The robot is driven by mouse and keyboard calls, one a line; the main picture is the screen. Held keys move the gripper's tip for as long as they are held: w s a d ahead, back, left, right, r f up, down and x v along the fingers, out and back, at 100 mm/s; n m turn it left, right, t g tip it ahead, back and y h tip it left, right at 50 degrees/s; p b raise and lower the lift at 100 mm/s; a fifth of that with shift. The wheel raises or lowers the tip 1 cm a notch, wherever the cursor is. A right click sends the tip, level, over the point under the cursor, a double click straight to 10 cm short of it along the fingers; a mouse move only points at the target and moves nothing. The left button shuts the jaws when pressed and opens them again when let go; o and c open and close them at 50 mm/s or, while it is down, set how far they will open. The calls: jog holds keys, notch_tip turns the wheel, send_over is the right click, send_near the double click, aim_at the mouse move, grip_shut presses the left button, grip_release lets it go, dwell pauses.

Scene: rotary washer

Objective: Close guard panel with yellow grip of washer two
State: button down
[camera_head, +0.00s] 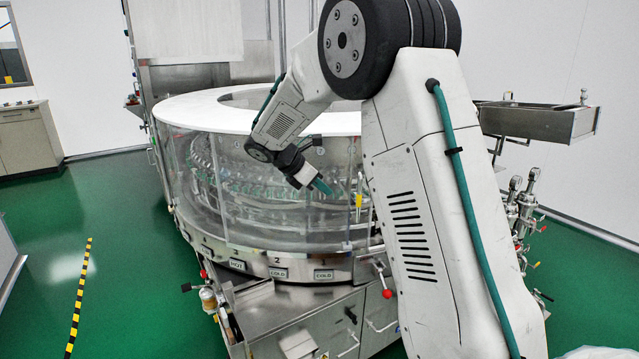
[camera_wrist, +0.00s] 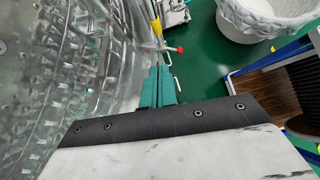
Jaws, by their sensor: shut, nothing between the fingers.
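The rotary washer (camera_head: 265,272) is a round steel machine with a white ring top and clear curved guard panels (camera_head: 190,185). A yellow grip (camera_head: 359,196) shows on the clear panel right of my gripper. In the wrist view the yellow grip (camera_wrist: 156,26) is beyond my fingertips, near the panel's edge. My gripper (camera_head: 322,187) has teal fingers, shut and empty, in front of the panel. The fingers also show in the wrist view (camera_wrist: 158,88), apart from the grip in the picture. My arm hides the right side of the washer, so I cannot tell whether the panel is fully closed.
A red-knobbed lever (camera_head: 387,293) sticks out below the grip. Pipes and valves (camera_head: 522,205) stand at the right. The wrist view shows a white lined bin (camera_wrist: 265,18) and a blue-edged brown item (camera_wrist: 275,85) on the right. Green floor is open at left.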

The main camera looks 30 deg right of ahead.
aim_at(348, 195)
jog(key=shift+s+d+f, duration=0.2)
jog(key=shift+d+f, duration=0.45)
jog(key=shift+d, duration=0.65)
jog(key=shift+s+d+f, duration=0.15)
jog(key=shift+d+f, duration=0.45)
jog(key=shift+d, duration=0.7)
jog(key=shift+s+d+f, duration=0.2)
jog(key=shift+d+f, duration=0.45)
jog(key=shift+d, duration=0.65)
